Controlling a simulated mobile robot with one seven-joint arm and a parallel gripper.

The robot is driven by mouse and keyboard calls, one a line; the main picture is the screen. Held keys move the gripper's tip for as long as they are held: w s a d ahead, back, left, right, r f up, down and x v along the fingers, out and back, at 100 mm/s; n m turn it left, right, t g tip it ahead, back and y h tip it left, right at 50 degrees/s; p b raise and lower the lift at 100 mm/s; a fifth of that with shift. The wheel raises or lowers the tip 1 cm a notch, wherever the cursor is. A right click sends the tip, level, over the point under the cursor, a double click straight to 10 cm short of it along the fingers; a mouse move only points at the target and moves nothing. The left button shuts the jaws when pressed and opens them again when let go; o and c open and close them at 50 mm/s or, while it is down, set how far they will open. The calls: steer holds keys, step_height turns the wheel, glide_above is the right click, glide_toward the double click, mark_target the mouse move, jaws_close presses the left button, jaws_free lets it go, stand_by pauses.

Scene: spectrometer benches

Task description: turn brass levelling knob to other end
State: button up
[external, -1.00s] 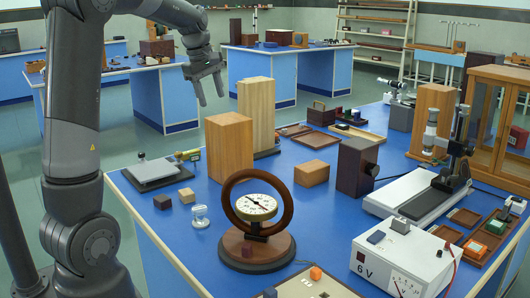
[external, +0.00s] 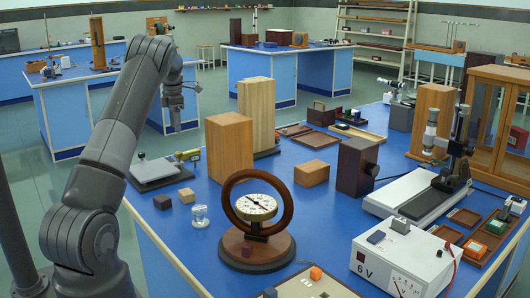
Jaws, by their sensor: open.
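I cannot single out a brass levelling knob with certainty. A small yellow-and-green device (external: 188,155) stands at the back left of the near blue bench, and its details are too small to read. Beside it, a grey plate (external: 155,174) carries a short post with a dark knob (external: 142,157). My gripper (external: 176,122) hangs pointing down, above and behind this plate in the picture. It is open and seen nearly edge-on, with nothing visible in it. It appears apart from everything on the bench.
Tall wooden blocks (external: 229,148) stand right of the device. A round dial in a brown ring (external: 257,207), a small glass piece (external: 200,216) and little blocks (external: 186,195) sit in front. A white 6 V box (external: 407,262) is at the front right. Bare blue bench (external: 330,215) shows mid-table.

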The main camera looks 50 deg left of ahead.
mark_target(178, 153)
step_height(178, 153, down, 10)
steer(key=shift+f, duration=0.15)
stand_by(0.4)
steer(key=c, duration=1)
steer(key=shift+o, duration=0.2)
